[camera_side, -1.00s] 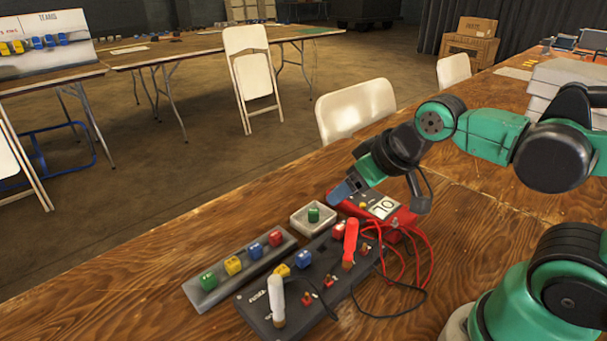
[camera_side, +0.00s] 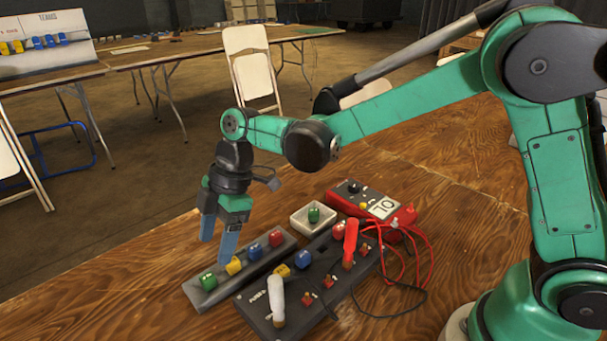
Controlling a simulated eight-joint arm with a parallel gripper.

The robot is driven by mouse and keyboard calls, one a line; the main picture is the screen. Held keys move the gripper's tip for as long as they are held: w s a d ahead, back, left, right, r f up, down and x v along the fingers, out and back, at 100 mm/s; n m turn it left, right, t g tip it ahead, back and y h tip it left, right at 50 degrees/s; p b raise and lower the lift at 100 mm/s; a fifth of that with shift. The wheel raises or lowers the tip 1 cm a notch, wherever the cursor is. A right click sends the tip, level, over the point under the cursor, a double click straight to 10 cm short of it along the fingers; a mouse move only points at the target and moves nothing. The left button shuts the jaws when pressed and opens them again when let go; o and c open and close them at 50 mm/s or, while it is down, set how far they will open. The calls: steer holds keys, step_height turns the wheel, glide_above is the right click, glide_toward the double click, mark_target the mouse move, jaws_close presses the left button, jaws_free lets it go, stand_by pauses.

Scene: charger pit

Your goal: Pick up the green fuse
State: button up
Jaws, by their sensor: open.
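A green fuse (camera_side: 208,281) sits at the near left end of a long grey rack (camera_side: 187,290). Yellow (camera_side: 234,266), blue (camera_side: 255,251) and red (camera_side: 276,239) fuses follow it along the rack. A second green fuse (camera_side: 314,215) rests on a small pale square tray (camera_side: 299,219) behind the black board. My gripper (camera_side: 216,250) is open, empty and points down. Its blue fingers are above the left half of the rack, close to the green and yellow fuses; whether they touch anything cannot be told.
The wooden table at left is clear.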

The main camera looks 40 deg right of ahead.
mark_target(207, 276)
steer(key=shift+a+f, duration=0.25)
steer(key=shift+f, duration=0.15)
steer(key=shift+x, duration=2.6)
jaws_close()
